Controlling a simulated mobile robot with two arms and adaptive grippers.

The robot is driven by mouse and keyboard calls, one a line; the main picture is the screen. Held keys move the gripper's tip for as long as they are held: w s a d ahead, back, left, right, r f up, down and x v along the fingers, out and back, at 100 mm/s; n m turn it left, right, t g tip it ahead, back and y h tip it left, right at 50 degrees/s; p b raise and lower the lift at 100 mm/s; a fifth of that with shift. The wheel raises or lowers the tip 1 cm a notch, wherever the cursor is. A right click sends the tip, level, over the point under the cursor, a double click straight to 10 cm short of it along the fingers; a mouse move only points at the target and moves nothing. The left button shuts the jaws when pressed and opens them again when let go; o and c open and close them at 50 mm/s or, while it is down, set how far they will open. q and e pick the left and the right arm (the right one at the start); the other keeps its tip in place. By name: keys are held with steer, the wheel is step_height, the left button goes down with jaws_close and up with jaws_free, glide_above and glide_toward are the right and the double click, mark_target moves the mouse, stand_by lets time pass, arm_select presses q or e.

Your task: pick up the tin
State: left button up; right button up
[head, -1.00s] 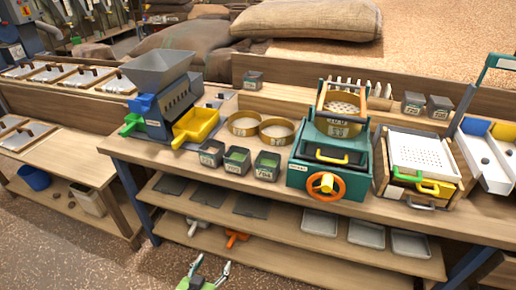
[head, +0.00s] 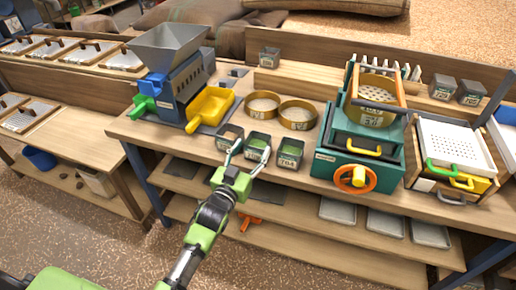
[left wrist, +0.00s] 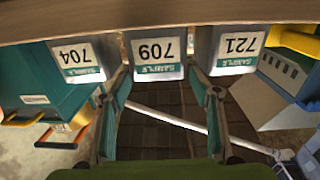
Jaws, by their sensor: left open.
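Three small grey labelled tins stand in a row at the front edge of the bench. The left tin (head: 229,137) reads 721 in the left wrist view (left wrist: 237,48). The middle tin (head: 257,145) reads 709 in the left wrist view (left wrist: 157,52). The right tin (head: 290,154) reads 704 in the left wrist view (left wrist: 79,56). My left gripper (head: 247,158) is open and empty, with its fingers pointing at the middle tin; in the left wrist view its fingertips (left wrist: 158,78) flank that tin's lower part. Contact cannot be told. My right gripper is not in view.
A hopper machine with a yellow tray (head: 210,107) stands left of the tins, and a green machine with an orange wheel (head: 356,179) stands close on the right. Two round sieves (head: 297,115) sit behind. A lower shelf (head: 290,215) with trays lies under the bench.

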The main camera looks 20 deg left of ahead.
mark_target(258, 139)
arm_select(q)
steer(key=shift+w+d+r, duration=0.1)
steer(key=shift+w+r, duration=0.05)
steer(key=shift+w, duration=0.35)
steer(key=shift+w+d+p, duration=0.2)
steer(key=shift+w+p, duration=0.1)
steer(key=shift+w, duration=1.95)
steer(key=c, duration=0.9)
